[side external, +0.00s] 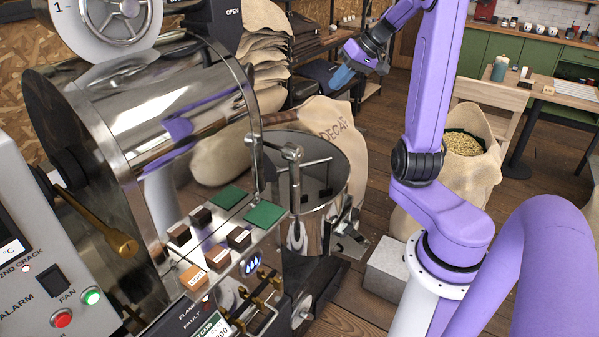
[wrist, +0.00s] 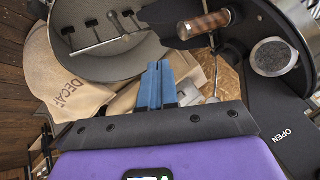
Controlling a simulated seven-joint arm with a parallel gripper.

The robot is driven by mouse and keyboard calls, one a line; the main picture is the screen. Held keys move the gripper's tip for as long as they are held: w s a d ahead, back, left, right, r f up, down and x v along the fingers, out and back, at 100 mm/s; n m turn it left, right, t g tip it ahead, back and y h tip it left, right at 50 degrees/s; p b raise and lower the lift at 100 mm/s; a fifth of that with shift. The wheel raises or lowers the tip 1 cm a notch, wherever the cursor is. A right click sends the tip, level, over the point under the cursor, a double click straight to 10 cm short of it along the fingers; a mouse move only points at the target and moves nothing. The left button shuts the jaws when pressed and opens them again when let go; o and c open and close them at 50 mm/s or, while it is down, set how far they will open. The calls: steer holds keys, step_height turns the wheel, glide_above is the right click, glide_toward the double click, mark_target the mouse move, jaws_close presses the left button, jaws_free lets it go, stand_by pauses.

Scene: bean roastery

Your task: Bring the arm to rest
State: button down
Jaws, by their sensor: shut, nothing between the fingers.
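My gripper (side external: 343,76) is raised in the side external view, at the upper middle, above the decaf sack and apart from everything around it. Its blue fingers point down and to the left. In the wrist view the blue fingers (wrist: 154,88) lie together, shut, with nothing between them. My purple arm (side external: 434,90) stands bent on its white column at the right.
The steel roaster drum (side external: 165,105) fills the left. The round cooling bin (side external: 325,165) stands beside it, next to the DECAF sack (side external: 345,125). A shelf ledge holds small blocks and green pads (side external: 264,213). An open bean sack (side external: 480,165) stands behind my arm.

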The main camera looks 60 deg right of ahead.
steer(key=s+a+f+n+g+y, duration=0.1)
steer(key=a+f+n+g, duration=0.2)
steer(key=a, duration=0.8)
steer(key=s+a+f+n+g, duration=0.1)
steer(key=a+f+n+g, duration=0.2)
steer(key=a, duration=0.8)
steer(key=s+a+f+n+h, duration=0.1)
steer(key=s+a+n, duration=0.3)
steer(key=s, duration=0.6)
steer(key=s+a+f+n+h, duration=0.2)
steer(key=s+a+n, duration=0.3)
steer(key=s, duration=0.5)
steer(key=n, duration=0.2)
steer(key=shift+a+n+g, duration=0.2)
steer(key=shift+n+g, duration=0.2)
steer(key=shift+s, duration=0.1)
